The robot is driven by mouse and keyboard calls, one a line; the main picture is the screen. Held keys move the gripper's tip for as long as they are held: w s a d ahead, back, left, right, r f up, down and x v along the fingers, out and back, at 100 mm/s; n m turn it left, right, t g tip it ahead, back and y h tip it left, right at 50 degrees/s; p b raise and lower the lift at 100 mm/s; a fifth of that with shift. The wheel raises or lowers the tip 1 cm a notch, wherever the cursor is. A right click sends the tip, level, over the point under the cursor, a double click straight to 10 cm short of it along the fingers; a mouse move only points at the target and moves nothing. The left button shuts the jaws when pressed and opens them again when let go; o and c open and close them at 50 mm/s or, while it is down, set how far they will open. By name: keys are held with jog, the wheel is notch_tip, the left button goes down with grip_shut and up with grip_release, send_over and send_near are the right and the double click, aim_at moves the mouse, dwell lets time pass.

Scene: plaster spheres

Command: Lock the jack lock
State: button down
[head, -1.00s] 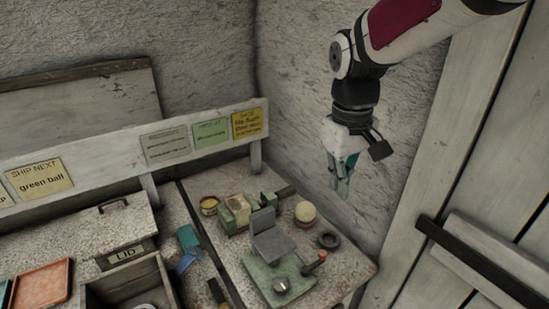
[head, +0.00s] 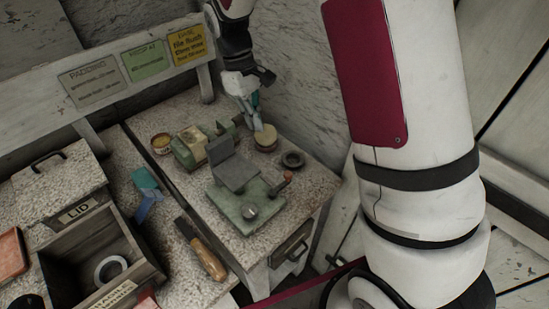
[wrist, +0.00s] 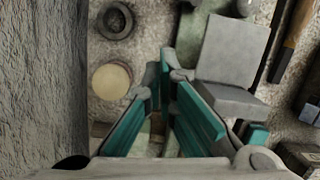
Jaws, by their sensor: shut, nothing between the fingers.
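A green metal base (head: 232,213) stands on the right bench, with a tilted grey plate (head: 235,173), a round metal knob (head: 249,211) and a short lever with a red-orange handle (head: 287,177). I cannot tell which part is the jack lock. In the wrist view the grey plate (wrist: 232,48) is right of the fingers. My gripper (head: 254,121), with teal finger pads, is shut and empty. It is above the bench's back edge, beyond the base and by a round cream-topped object (head: 266,138). The closed fingers also show in the wrist view (wrist: 166,78).
A green block-like device (head: 189,147) and a yellow tin (head: 162,143) stand behind the plate. A dark ring (head: 293,160) lies right. A wood-handled tool (head: 203,252) and an open wooden box (head: 97,262) are left. The rough wall (wrist: 40,90) is close to my gripper.

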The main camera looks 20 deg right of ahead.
jog(key=p, duration=0.2)
send_near(280, 185)
jog(key=w+f, duration=0.1)
jog(key=w, duration=0.1)
jog(key=w+f, duration=0.3)
jog(key=shift+w+a+f, duration=0.1)
jog(key=shift+w+f, duration=0.05)
jog(key=shift+w, duration=0.25)
jog(key=shift+s+d, duration=0.35)
jog(key=shift+s, duration=0.25)
jog(key=shift+s+d, duration=0.3)
jog(key=shift+s, duration=0.25)
jog(key=shift+s+d+f+p, duration=0.15)
jog(key=shift+s+d+p, duration=0.2)
jog(key=shift+s+p, duration=0.1)
